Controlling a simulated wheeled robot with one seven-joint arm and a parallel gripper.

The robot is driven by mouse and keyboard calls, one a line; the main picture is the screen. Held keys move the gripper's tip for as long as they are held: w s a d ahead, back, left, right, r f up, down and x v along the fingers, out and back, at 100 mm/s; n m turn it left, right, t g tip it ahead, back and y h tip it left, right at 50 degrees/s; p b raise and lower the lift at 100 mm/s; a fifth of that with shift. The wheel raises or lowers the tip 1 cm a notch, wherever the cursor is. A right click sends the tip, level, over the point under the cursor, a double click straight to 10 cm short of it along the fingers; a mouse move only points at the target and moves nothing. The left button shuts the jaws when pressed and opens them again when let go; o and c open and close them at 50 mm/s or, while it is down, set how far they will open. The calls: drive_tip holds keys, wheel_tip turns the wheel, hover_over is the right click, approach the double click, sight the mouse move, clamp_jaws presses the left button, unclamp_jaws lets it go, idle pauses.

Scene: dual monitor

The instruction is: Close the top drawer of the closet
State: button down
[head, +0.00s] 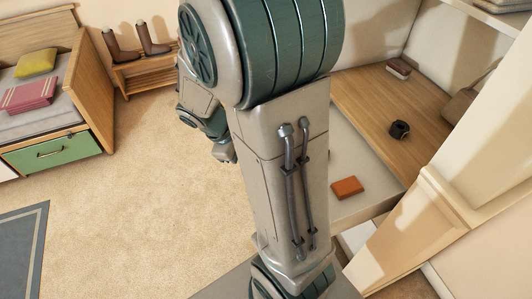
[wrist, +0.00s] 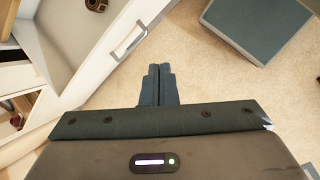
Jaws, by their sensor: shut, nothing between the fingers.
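In the wrist view, the white drawer front (wrist: 110,58) runs diagonally on the left, with a metal bar handle (wrist: 128,40). The pale inside of a pulled-out drawer shows behind this front. My gripper (wrist: 158,72) has its two dark fingers together and empty, pointing up the picture just right of the front and below the handle; I cannot tell whether they touch it. In the head view, the closet (head: 385,95) is at the right, with a pale open drawer (head: 352,140) partly hidden by my arm. An orange-red book (head: 347,187) lies in it.
A wooden surface (head: 365,100) in the closet holds a dark round object (head: 399,129) and a book (head: 398,69). A bed (head: 60,110) and a shoe bench (head: 145,72) stand at the left. Open carpet (head: 140,200) lies between, with a grey-blue rug (head: 22,250).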

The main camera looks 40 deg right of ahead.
drive_tip(key=d+f+n+h+b, duration=0.1)
drive_tip(key=d+f+n, duration=0.1)
drive_tip(key=d+f, duration=0.2)
drive_tip(key=w+d+f+n+h+b, duration=0.1)
drive_tip(key=d+f, duration=0.4)
drive_tip(key=f, duration=0.5)
drive_tip(key=w+d+f+n+g+h+b, duration=0.1)
drive_tip(key=d+f+n+h, duration=0.1)
drive_tip(key=d+f+n, duration=0.3)
wheel_tip(320, 180, down, 2)
drive_tip(key=shift+w+f+b, duration=0.15)
drive_tip(key=shift+f+b, duration=0.05)
drive_tip(key=shift+b, duration=0.2)
drive_tip(key=shift+d, duration=0.1)
